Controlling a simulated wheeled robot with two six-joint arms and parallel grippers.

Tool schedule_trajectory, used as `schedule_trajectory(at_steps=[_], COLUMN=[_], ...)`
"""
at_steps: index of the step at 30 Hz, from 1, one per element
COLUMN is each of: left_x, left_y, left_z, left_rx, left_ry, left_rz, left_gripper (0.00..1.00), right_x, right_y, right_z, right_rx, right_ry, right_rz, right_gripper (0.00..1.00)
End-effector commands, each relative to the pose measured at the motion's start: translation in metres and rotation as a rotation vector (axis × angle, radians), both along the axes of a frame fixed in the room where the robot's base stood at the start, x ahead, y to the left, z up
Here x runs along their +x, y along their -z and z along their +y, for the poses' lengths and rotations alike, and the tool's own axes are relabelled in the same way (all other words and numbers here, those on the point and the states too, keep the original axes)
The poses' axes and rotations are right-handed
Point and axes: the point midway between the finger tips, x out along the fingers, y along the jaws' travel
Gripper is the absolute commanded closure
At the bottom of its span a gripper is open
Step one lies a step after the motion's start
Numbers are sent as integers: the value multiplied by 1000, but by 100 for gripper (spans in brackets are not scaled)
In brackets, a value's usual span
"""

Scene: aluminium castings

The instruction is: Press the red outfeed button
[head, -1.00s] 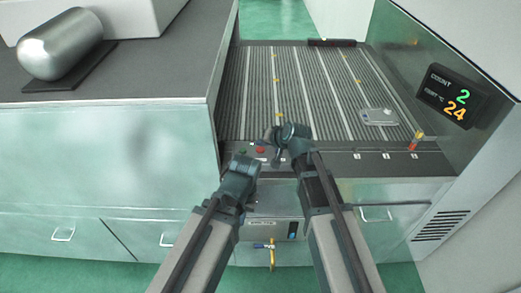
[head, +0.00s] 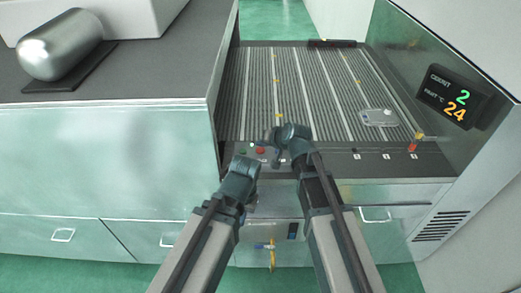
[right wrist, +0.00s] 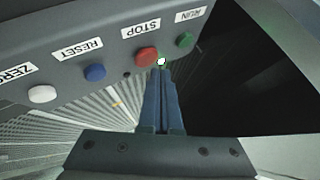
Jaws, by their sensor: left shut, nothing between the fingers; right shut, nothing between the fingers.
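The red button (right wrist: 147,55), labelled STOP, sits on the dark control panel (right wrist: 115,30) between a green RUN button (right wrist: 185,40) and a blue RESET button (right wrist: 95,73). In the head view the red button (head: 260,150) is on the panel at the conveyor's near edge. My right gripper (right wrist: 161,66) is shut and empty, its fingertips close to the red button in the picture; I cannot tell whether they touch. In the head view my right gripper (head: 277,158) is just right of the button. My left gripper (head: 244,162) is shut and empty, below the buttons.
The ribbed conveyor (head: 292,95) lies beyond the panel, with a metal casting (head: 378,118) at its right. A white ZERO button (right wrist: 42,94) is farther along the panel. A count display (head: 453,97) is on the right wall. A grey-topped counter (head: 150,75) stands at left.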

Motion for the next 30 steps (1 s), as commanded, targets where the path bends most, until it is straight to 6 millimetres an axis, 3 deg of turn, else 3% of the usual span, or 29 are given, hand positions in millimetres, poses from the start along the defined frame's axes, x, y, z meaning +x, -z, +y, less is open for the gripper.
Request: schedule_trajectory(at_steps=[30], left_x=[0], left_y=[8], left_z=[0], left_rx=[0], left_ry=[0], left_rz=[0], left_gripper=[100], right_x=[0], right_y=[8], right_z=[0], right_rx=[0], right_ry=[0], right_rz=[0], right_gripper=[100])
